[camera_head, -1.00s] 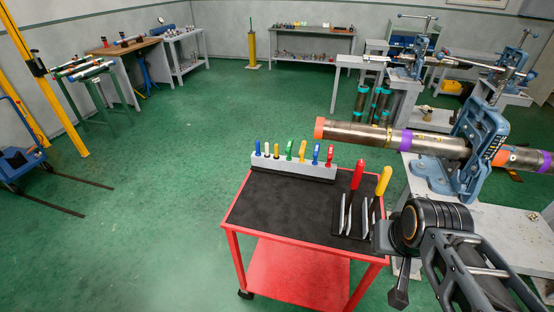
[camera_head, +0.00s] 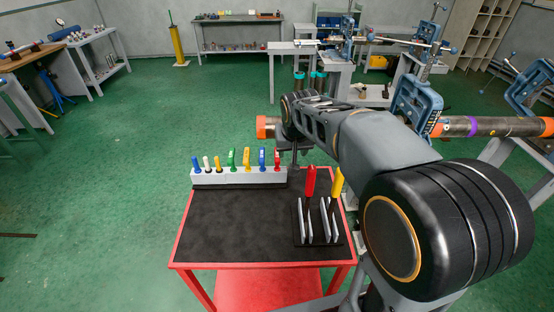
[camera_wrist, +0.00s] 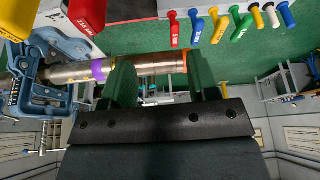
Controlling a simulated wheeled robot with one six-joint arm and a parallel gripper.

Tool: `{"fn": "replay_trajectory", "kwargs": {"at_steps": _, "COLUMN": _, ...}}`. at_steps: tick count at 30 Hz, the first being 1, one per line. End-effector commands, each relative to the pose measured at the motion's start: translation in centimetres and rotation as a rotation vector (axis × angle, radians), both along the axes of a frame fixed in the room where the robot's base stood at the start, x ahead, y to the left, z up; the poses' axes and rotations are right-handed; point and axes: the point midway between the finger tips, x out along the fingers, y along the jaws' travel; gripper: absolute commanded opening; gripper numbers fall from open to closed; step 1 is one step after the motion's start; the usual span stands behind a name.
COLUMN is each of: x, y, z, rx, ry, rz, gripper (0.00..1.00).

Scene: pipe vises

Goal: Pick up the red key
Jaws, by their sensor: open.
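The red key (camera_head: 277,159) stands at the right end of a row of small coloured handles in a white rack (camera_head: 238,178) on the cart. In the wrist view the red key (camera_wrist: 174,29) hangs at the top, since the scene appears upside down there. My gripper (camera_wrist: 165,72) is open, its two green fingers apart with nothing held between them. The pipe seen past the fingers lies in the background. In the head view my gripper is mostly hidden by my own arm, which reaches out behind the rack's right end.
A red cart (camera_head: 184,228) with a black top carries the rack. Larger red-handled (camera_head: 310,182) and yellow-handled tools (camera_head: 337,181) stand in a holder at its right. A pipe (camera_head: 497,126) in blue vises runs behind. The cart top's left and middle are clear.

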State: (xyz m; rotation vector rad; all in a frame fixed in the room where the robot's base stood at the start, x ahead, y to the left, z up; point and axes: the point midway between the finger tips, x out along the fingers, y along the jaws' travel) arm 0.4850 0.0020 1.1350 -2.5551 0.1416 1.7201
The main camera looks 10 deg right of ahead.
Motion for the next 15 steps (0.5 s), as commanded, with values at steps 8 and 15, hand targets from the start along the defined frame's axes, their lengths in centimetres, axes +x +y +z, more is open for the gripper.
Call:
{"fn": "replay_trajectory", "kwargs": {"at_steps": 8, "x": 10.9, "y": 0.7, "z": -4.5, "rx": 0.001, "ry": -0.001, "rz": -0.059, "gripper": 0.54}}
{"fn": "replay_trajectory", "kwargs": {"at_steps": 15, "x": 14.7, "y": 1.0, "z": -7.4, "rx": 0.001, "ry": -0.005, "rz": -0.084, "gripper": 0.54}}
